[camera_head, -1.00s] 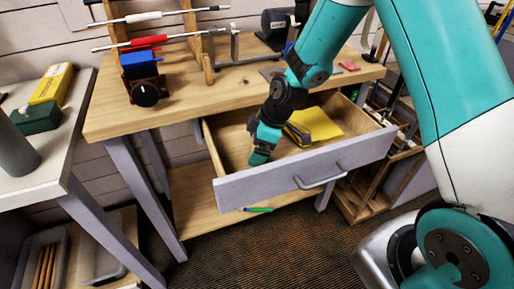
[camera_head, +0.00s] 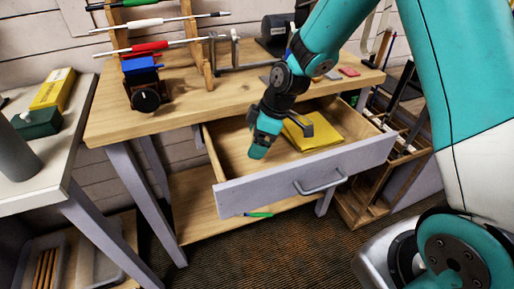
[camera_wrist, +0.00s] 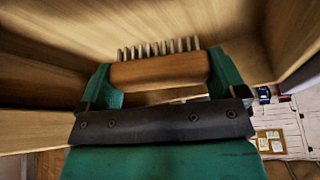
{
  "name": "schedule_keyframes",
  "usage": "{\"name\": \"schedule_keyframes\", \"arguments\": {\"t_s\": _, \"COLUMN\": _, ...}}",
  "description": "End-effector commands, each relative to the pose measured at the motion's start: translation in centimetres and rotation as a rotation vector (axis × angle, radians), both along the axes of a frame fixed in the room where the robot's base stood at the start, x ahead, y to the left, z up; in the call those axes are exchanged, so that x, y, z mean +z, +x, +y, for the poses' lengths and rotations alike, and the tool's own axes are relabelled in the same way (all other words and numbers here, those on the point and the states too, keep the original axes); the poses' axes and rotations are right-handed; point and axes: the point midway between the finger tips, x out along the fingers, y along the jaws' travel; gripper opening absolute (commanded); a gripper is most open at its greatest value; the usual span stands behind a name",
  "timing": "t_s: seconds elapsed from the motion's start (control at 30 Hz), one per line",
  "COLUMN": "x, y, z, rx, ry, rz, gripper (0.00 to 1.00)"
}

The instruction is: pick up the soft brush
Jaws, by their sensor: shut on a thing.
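My gripper (camera_wrist: 165,82) is shut on a brush in the wrist view. The brush (camera_wrist: 160,70) has a light wooden block and a row of pale bristles on its far side. The green fingers press on the two ends of the block. In the head view my gripper (camera_head: 260,150) is inside the open drawer (camera_head: 300,178), at its left part. The brush is not clearly seen there. A yellow cloth (camera_head: 326,132) lies in the drawer to the right of my gripper. A small dark shape (camera_head: 303,127) shows over the cloth; I cannot tell what it is.
The drawer front with its handle (camera_head: 322,186) is nearest me. The workbench top (camera_head: 200,95) carries a clamp (camera_head: 144,85) and a rack with club shafts. A side table (camera_head: 50,150) stands left. A green pen-like thing (camera_head: 258,215) lies below the drawer.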

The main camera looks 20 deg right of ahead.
Motion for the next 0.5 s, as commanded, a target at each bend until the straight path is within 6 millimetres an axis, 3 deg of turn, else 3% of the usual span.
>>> {"name": "schedule_keyframes", "arguments": {"t_s": 0.03, "x": 1.9, "y": 0.1, "z": 0.0, "rx": 0.001, "ry": 0.0, "rz": -0.01, "gripper": 0.62}}
{"name": "schedule_keyframes", "arguments": {"t_s": 0.2, "x": 7.3, "y": 0.2, "z": 0.0, "rx": -0.001, "ry": 0.0, "rz": -0.01, "gripper": 0.62}}
{"name": "schedule_keyframes", "arguments": {"t_s": 0.5, "x": 13.9, "y": 0.1, "z": 0.0, "rx": 0.0, "ry": 0.0, "rz": -0.005, "gripper": 0.62}}
